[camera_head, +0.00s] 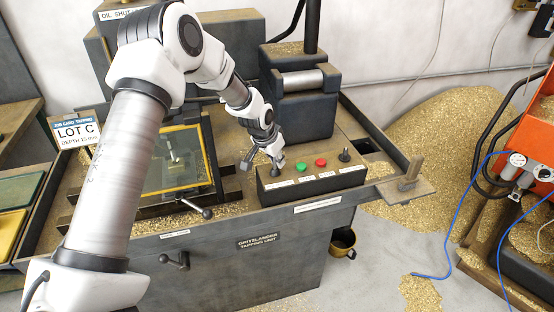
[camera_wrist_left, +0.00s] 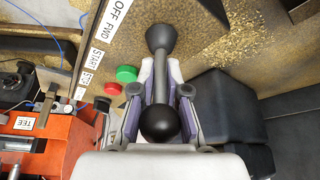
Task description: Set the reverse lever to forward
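The reverse lever, with a black ball knob (camera_wrist_left: 165,122) and a grey shaft, rises from a dark round base (camera_wrist_left: 174,40) on the control panel in the left wrist view. A label reading OFF and FWD (camera_wrist_left: 118,14) lies beside the base. My left gripper (camera_wrist_left: 161,75) has its pads on both sides of the shaft, close against it, with the knob between the fingers toward the camera. In the head view my left gripper (camera_head: 264,160) is at the left end of the control box (camera_head: 312,184) and hides much of this lever. I cannot tell its exact setting. My right gripper is out of view.
A dark machine block (camera_head: 302,110) stands behind. A framed window (camera_head: 178,160) and a crank handle (camera_head: 206,212) are to the left.

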